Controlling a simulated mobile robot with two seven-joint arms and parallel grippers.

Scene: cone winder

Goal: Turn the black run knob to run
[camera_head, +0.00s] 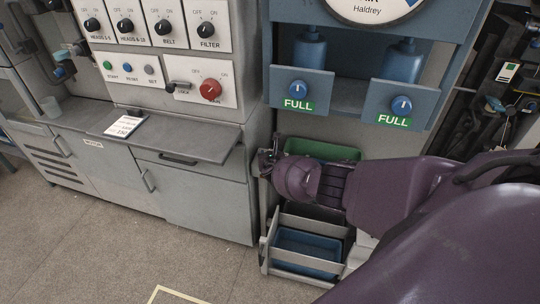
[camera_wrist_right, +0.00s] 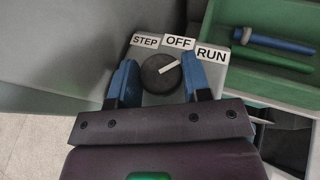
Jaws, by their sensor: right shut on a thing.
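The black run knob (camera_wrist_right: 160,75) shows in the right wrist view on a grey plate with STEP, OFF and RUN labels. Its white pointer line slants to the upper right, toward the RUN label (camera_wrist_right: 211,54). My right gripper (camera_wrist_right: 160,82) is shut on the knob, one blue finger on each side of it. In the head view my purple right arm reaches in from the right, with the right gripper (camera_head: 268,157) beside the grey cabinet. I cannot make out the knob in that view. My left gripper is not in view.
A green tray (camera_wrist_right: 285,85) with a blue and a green rod lies right of the knob. A rack with a blue bin (camera_head: 305,254) stands below my wrist. The shelf (camera_head: 190,133) juts out at left, under the switch panel. The floor at left is clear.

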